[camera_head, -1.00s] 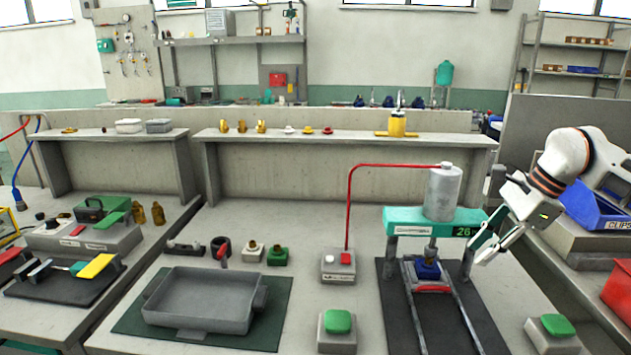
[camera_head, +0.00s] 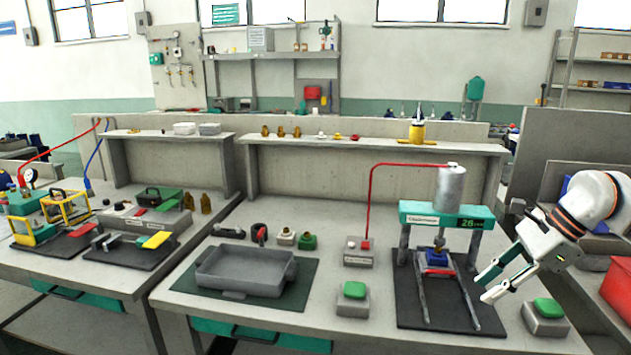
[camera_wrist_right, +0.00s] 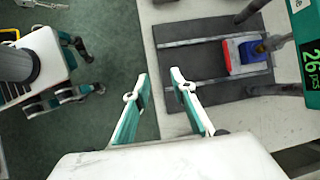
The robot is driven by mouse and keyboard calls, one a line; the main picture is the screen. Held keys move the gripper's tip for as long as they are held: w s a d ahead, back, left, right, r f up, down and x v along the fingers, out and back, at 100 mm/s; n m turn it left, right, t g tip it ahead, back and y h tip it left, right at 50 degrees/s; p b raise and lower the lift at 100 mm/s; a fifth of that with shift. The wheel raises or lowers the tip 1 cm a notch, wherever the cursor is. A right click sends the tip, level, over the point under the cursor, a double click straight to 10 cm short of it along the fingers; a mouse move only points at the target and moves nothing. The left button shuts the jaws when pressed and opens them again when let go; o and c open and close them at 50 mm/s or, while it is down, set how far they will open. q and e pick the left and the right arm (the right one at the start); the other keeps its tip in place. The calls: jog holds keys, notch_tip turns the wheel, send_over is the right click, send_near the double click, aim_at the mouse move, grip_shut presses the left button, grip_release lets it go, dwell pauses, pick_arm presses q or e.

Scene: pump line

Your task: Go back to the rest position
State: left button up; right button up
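My right gripper (camera_head: 485,288) is open and empty. In the head view it hangs just right of the press (camera_head: 432,214), near the green button box (camera_head: 545,315). In the right wrist view its two fingers (camera_wrist_right: 157,88) are spread apart, with the floor and the bench edge below them. The press has a teal crossbar reading 26 and a grey cylinder on top. My left gripper is not in the head view.
A grey tray (camera_head: 247,283) lies on a green mat at the bench's left. A red bin (camera_head: 619,285) is at the right edge.

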jog(key=s+a+f+m+t+y+p, duration=0.1)
jog(key=s+a+f+m+t+y, duration=0.15)
jog(key=a+m+y, duration=0.85)
jog(key=s+a+f+m+t+y+p, duration=0.15)
jog(key=s+a+m, duration=0.25)
jog(key=a, duration=1.5)
jog(key=s+d+f+m+t+h+p, duration=0.1)
jog(key=s+d+f+m+t+h, duration=0.15)
jog(key=f+m+t+h, duration=0.6)
jog(key=s+d+f+m+t+h, duration=0.1)
jog(key=d+f+m, duration=0.35)
jog(key=m, duration=0.85)
pick_arm(q)
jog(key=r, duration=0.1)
jog(key=p, duration=0.1)
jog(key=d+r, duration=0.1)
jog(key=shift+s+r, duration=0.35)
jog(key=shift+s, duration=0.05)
pick_arm(e)
jog(key=s+d+f+m+g+h, duration=0.2)
jog(key=s+f+m, duration=0.3)
jog(key=s+f, duration=0.3)
jog(key=s+d+f+m+g+h, duration=0.2)
jog(key=s+f+m+g+h, duration=0.2)
jog(key=s+f+m, duration=0.2)
notch_tip(320, 180, down, 3)
jog(key=shift+s+d, duration=0.4)
jog(key=shift+s, duration=0.75)
